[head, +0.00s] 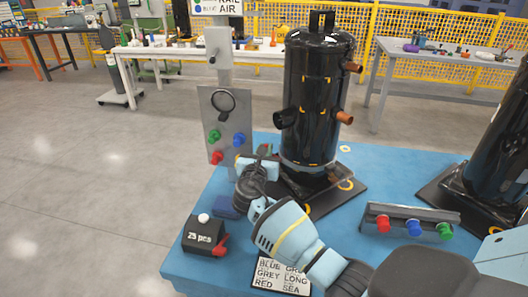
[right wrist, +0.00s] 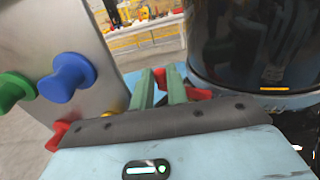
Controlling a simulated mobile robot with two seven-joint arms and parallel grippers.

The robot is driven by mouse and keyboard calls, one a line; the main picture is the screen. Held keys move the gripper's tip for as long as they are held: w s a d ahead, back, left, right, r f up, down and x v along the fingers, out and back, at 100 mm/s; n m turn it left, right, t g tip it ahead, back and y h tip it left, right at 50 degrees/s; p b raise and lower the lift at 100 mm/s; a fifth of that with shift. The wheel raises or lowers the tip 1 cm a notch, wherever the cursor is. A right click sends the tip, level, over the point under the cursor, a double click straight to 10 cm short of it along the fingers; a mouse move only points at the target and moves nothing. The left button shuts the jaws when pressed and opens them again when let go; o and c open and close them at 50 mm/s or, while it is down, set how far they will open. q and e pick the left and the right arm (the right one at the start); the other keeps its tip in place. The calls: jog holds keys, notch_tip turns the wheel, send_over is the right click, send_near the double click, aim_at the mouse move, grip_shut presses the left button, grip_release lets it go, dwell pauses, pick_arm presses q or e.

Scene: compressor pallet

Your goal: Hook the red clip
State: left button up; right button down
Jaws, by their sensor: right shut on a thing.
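My right gripper (head: 261,157) is shut on a red clip. In the head view only a small red part of the clip (head: 266,149) shows. It stands between the grey peg panel and the black compressor (head: 318,95). In the right wrist view the two green fingers of my right gripper (right wrist: 160,78) point away from the camera, with the red clip (right wrist: 197,94) beside and between them. Much of the clip is hidden by the fingers. Another red clip (head: 221,245) lies at the black box marked 25 pcs (head: 203,235). My left gripper is not in view.
The grey panel (head: 216,105) carries green, blue and red pegs and a black ring, close left of my right gripper. A low rail (head: 410,213) with red, blue and green pegs stands right on the blue pallet (head: 190,262). A lettered sign (head: 283,276) lies in front.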

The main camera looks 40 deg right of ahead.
jog(key=shift+r, duration=0.1)
dwell(0.3)
jog(key=c, duration=1.4)
grip_release()
jog(key=shift+d, duration=0.1)
jog(key=shift+o, duration=0.2)
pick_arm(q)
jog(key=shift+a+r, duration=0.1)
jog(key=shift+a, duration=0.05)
